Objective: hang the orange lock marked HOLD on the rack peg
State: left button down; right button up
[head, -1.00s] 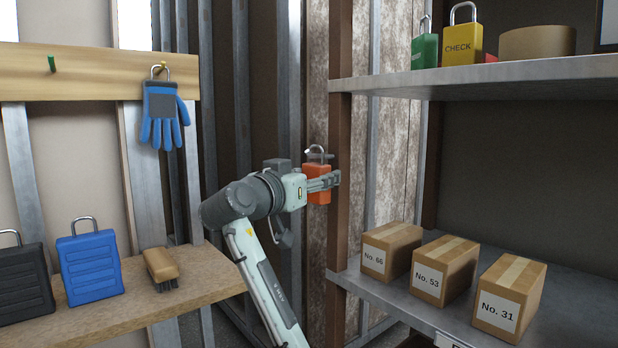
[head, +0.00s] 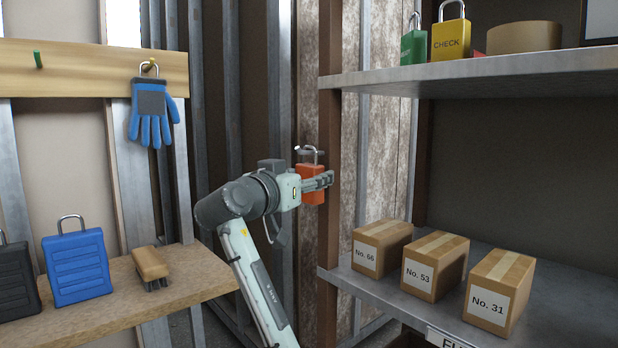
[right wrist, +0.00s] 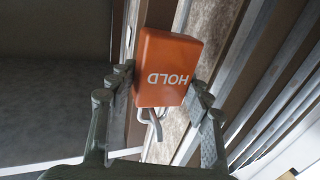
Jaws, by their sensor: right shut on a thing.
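My right gripper (head: 318,182) is shut on the orange lock (head: 311,190) and holds it upright in the air, left of the shelf's brown post. In the right wrist view the orange lock (right wrist: 168,62) shows the word HOLD upside down, between the two fingers (right wrist: 160,92), with its shackle toward the bottom of the picture. The wooden rack board at the left has a green peg (head: 38,60), which is bare, and a yellow peg (head: 149,67) with a blue glove (head: 152,112) hanging on it. My left gripper is not in view.
A wooden ledge (head: 185,290) holds a blue lock (head: 77,262), a black lock (head: 16,284) and a brush (head: 150,264). The right shelving holds several boxes (head: 434,266) below, with a green lock (head: 414,44) and a yellow CHECK lock (head: 450,36) above.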

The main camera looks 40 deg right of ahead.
jog(key=o, duration=1.2)
jog(key=shift+o, duration=0.2)
jog(key=v, duration=1.2)
notch_tip(320, 180, down, 35)
jog(key=w+n+y, duration=0.2)
jog(key=n+y, duration=0.6)
jog(key=n, duration=0.2)
jog(key=s+a+f+n+g+y, duration=0.2)
jog(key=s+f+n+g+y, duration=0.2)
jog(key=s+f, duration=2.1)
notch_tip(320, 180, down, 2)
jog(key=y, duration=0.2)
jog(key=shift+f+g+y, duration=0.15)
jog(key=shift+g+y, duration=0.15)
jog(key=shift+y, duration=0.1)
jog(key=shift+s, duration=0.1)
